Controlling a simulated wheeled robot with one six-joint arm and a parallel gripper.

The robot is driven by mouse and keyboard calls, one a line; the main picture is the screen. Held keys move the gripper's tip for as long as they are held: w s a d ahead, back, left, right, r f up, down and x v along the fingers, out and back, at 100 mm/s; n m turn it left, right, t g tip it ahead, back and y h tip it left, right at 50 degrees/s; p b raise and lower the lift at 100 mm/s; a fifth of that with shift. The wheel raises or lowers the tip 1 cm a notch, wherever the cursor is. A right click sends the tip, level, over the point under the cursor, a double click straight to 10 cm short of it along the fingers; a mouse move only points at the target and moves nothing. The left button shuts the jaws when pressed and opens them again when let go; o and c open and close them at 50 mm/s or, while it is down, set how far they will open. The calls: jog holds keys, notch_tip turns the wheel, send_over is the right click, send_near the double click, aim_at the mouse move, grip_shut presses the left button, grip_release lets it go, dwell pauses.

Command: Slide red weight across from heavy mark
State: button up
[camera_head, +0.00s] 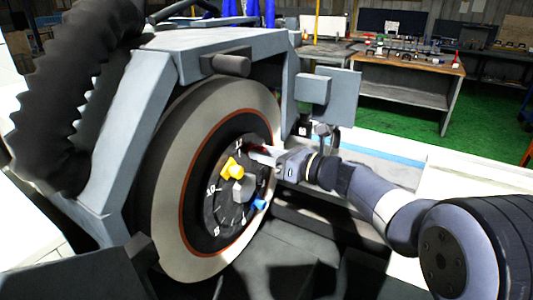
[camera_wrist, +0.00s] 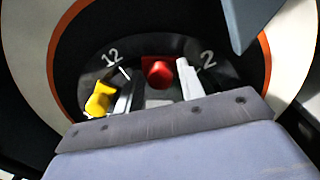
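The grinding wheel (camera_head: 175,165) carries a black numbered dial (camera_head: 222,205) at its hub. The red weight (camera_wrist: 160,72) sits on the dial between the marks 12 and 2 in the wrist view; in the head view only a dark red sliver shows by my fingertips. My gripper (camera_head: 262,153) reaches the dial from the right. In the wrist view my gripper (camera_wrist: 157,75) has its fingers apart, with the red weight between their tips; contact is unclear. A yellow weight (camera_head: 232,168) sits left of it and a blue weight (camera_head: 260,205) lower right. I cannot make out a heavy mark.
The grey wheel guard (camera_head: 170,60) arches over the wheel, with a black corrugated hose (camera_head: 75,95) at left. A grey box (camera_head: 312,89) hangs just above my gripper. A workbench (camera_head: 410,80) stands far behind at right.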

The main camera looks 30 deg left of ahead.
grip_shut()
jog(key=shift+w+p, duration=0.15)
jog(key=shift+p, duration=0.15)
jog(key=shift+w+d+f+m+p, duration=0.1)
jog(key=shift+w+f+m+p, duration=0.75)
jog(key=shift+f+m, duration=0.45)
jog(key=shift+w+d+f+m+p, duration=0.1)
jog(key=shift+w+f+m+p, duration=0.7)
jog(key=shift+f+m, duration=0.55)
jog(key=shift+w+d+f+m+p, duration=0.1)
jog(key=shift+w+f+m+p, duration=0.5)
jog(key=shift+f+m+p, duration=0.7)
jog(key=shift+f+b, duration=0.25)
jog(key=shift+b, duration=0.1)
jog(key=shift+o, duration=1.3)
grip_release()
jog(key=shift+r, duration=0.1)
